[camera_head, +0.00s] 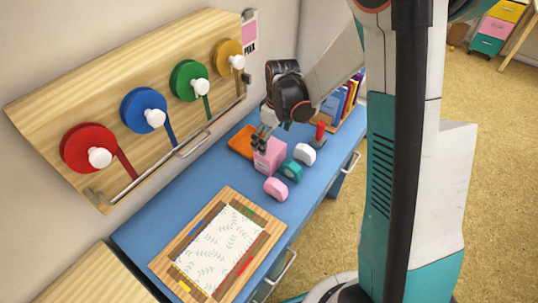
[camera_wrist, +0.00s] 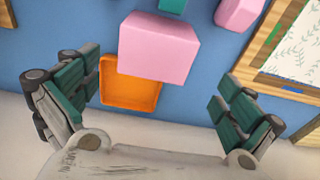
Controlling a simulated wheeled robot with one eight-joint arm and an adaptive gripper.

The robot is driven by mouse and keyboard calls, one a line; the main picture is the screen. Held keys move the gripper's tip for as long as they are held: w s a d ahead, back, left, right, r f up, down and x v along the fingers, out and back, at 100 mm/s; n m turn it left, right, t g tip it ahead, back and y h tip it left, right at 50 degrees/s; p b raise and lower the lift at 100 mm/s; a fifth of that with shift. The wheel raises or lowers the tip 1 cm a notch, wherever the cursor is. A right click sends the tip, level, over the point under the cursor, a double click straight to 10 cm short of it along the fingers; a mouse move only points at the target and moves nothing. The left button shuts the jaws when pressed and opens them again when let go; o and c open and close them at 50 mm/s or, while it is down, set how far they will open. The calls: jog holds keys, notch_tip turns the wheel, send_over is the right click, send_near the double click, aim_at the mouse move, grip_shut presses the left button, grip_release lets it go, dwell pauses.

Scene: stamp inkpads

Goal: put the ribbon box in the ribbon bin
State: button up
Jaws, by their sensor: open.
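A pink box (camera_head: 270,156) stands on the blue desk; it is the only box-like thing near my gripper, but no label on it can be read. In the wrist view the pink box (camera_wrist: 158,46) lies ahead of and between my fingers, partly covering a shallow orange tray (camera_wrist: 128,95). The orange tray (camera_head: 241,142) also shows behind the box in the head view. My gripper (camera_head: 262,138) is open and empty, close above the box, with its fingers (camera_wrist: 155,85) spread wider than the box. I cannot tell which thing is the ribbon bin.
Teal (camera_head: 291,170), white (camera_head: 305,154) and pink (camera_head: 276,188) rounded pieces stand near the box. A red-topped stamp (camera_head: 319,132) and books (camera_head: 345,98) are farther back. A framed patterned sheet (camera_head: 218,248) lies in front. Ribbon spools (camera_head: 143,110) hang on a wall board.

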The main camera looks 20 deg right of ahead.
aim_at(270, 149)
jog(key=f, duration=0.2)
jog(key=f+b, duration=0.1)
jog(key=f, duration=0.2)
jog(key=shift+w+a+f, duration=0.2)
jog(key=shift+w+f, duration=0.15)
jog(key=f+b, duration=0.2)
jog(key=f, duration=0.3)
jog(key=shift+w+f+b, duration=0.1)
jog(key=shift+w+b, duration=0.3)
jog(key=c, duration=1.2)
